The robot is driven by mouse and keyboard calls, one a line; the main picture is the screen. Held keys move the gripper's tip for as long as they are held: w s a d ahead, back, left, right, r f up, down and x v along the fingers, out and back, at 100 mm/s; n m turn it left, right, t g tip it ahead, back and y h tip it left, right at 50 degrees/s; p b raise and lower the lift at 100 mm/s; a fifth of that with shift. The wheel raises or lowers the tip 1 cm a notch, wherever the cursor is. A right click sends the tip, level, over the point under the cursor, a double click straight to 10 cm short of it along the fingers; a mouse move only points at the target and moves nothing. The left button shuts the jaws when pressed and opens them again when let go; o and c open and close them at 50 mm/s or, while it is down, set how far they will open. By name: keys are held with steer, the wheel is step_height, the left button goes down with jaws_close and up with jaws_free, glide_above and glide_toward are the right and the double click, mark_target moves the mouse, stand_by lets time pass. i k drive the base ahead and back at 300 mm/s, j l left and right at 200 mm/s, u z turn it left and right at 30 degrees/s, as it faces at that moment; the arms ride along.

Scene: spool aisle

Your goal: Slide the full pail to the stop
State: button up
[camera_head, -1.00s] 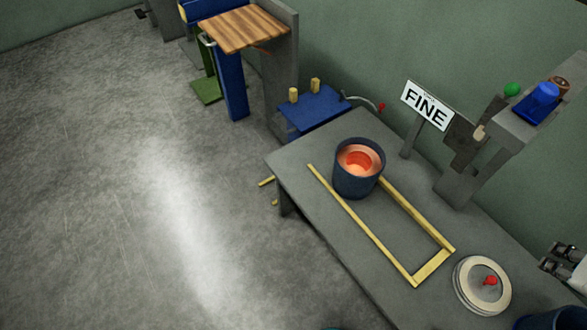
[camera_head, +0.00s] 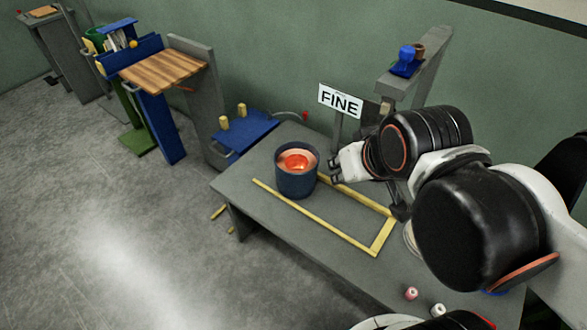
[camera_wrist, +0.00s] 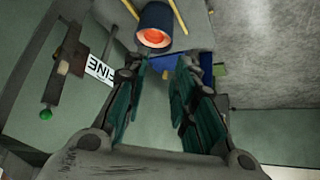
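The full pail (camera_head: 296,180) is a dark blue bucket with a glowing orange-red filling. It stands upright on the grey table, at the far end of a yellow rail track (camera_head: 315,217). The track's closed end, a yellow cross bar (camera_head: 383,236), lies at the near right. My gripper (camera_head: 338,170) is just right of the pail in the head view; contact cannot be told. In the wrist view the gripper (camera_wrist: 160,70) has its dark green finger pads apart with nothing between them. The pail (camera_wrist: 155,24) shows beyond the fingertips there.
A FINE sign (camera_head: 340,101) stands on a post behind the pail, close to my arm. A grey post with a blue item (camera_head: 406,61) rises behind. Two small spools (camera_head: 411,293) lie at the table's front.

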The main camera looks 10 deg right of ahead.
mark_target(296, 163)
steer(key=i+j, duration=0.15)
steer(key=j, duration=0.15)
steer(key=i+j, duration=0.1)
steer(key=j, duration=0.2)
steer(key=i+j, duration=0.15)
steer(key=j, duration=0.2)
steer(key=i+j, duration=0.1)
steer(key=j, duration=0.2)
